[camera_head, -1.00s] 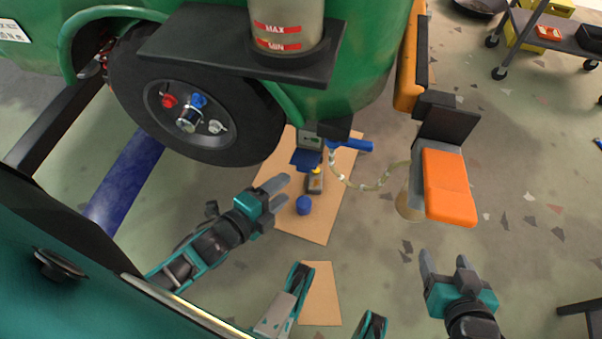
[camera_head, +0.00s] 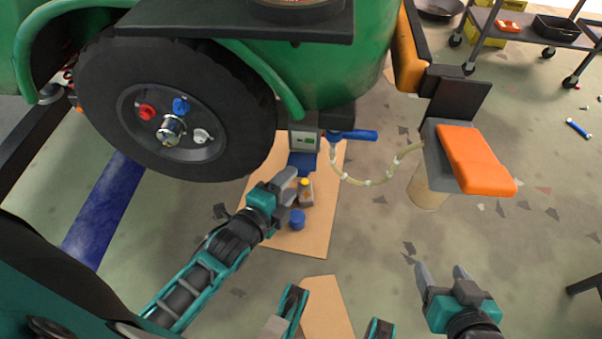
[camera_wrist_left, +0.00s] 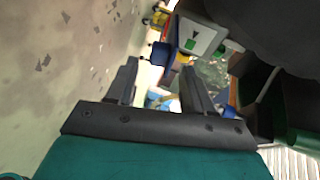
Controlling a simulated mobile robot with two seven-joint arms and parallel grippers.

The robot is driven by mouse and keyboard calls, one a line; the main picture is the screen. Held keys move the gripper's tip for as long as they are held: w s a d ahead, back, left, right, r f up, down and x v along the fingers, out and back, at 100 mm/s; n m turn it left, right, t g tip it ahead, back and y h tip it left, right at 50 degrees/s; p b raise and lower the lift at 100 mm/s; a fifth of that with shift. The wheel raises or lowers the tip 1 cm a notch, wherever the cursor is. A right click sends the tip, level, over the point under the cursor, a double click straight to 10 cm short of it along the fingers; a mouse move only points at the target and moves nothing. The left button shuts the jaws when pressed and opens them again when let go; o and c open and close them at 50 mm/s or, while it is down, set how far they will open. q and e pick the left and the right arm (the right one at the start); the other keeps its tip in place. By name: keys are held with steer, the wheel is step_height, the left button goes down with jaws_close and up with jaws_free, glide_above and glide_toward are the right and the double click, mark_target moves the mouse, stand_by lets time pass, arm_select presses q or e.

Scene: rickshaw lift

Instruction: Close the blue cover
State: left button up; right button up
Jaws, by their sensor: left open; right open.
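The blue cover (camera_head: 302,162) is a flat flap hanging open below a small grey box with a green display (camera_head: 304,138), under the green rickshaw body. The box shows its white face and green patch in the left wrist view (camera_wrist_left: 201,36); I cannot clearly make out the cover there. My right gripper (camera_head: 440,267) is open and empty at lower right, far from the cover.
A blue valve handle (camera_head: 352,135) with a clear hose (camera_head: 385,172) is right of the box. A bottle (camera_head: 306,192) and a blue cap-like piece (camera_head: 297,219) stand on cardboard (camera_head: 317,225) below. The black wheel (camera_head: 180,105) is left; an orange pedal (camera_head: 477,160) is right.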

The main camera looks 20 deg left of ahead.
mark_target(301, 171)
arm_select(q)
steer(key=b+x, duration=0.1)
steer(key=x, duration=0.5)
steer(key=shift+w+b, duration=0.25)
steer(key=shift+b, duration=0.15)
